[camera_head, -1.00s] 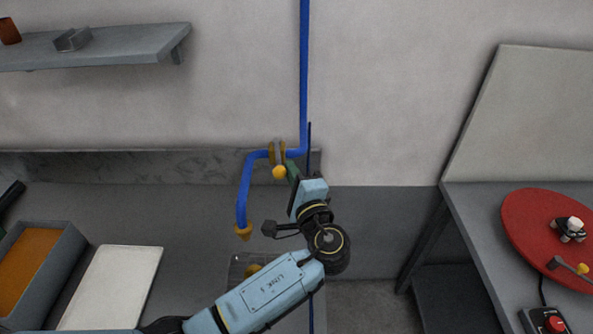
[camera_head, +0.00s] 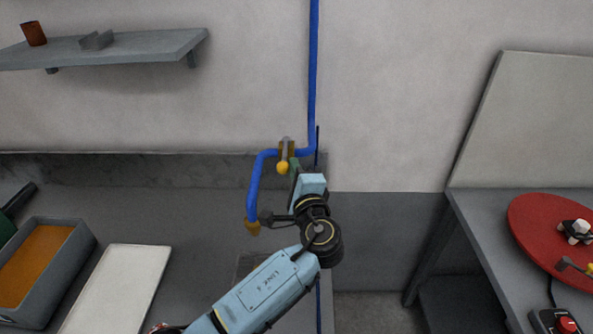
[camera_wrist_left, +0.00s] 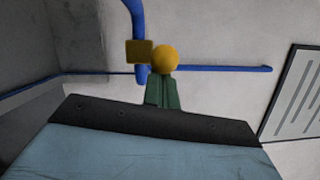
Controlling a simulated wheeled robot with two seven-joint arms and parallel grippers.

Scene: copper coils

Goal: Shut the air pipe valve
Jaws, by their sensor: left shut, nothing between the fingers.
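The air pipe valve (camera_head: 287,150) is a brass block on the blue pipe (camera_head: 314,80) at the wall. Its grey lever points down and ends in a yellow knob (camera_head: 283,168). In the left wrist view the knob (camera_wrist_left: 164,59) shows just beyond the fingertips, with the brass block (camera_wrist_left: 139,51) to its left. My left gripper (camera_head: 293,167) has green fingers, shut and empty, immediately right of the knob in the head view. Its fingers (camera_wrist_left: 161,93) overlap the knob's lower edge in the wrist view. I cannot tell whether they touch. My right gripper is out of view.
The pipe bends left and down to a brass end (camera_head: 253,228). A grey shelf (camera_head: 120,48) is at upper left. A grey box (camera_head: 70,262) and white board (camera_head: 120,290) lie at lower left. A red disc (camera_head: 540,235) sits on the right table.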

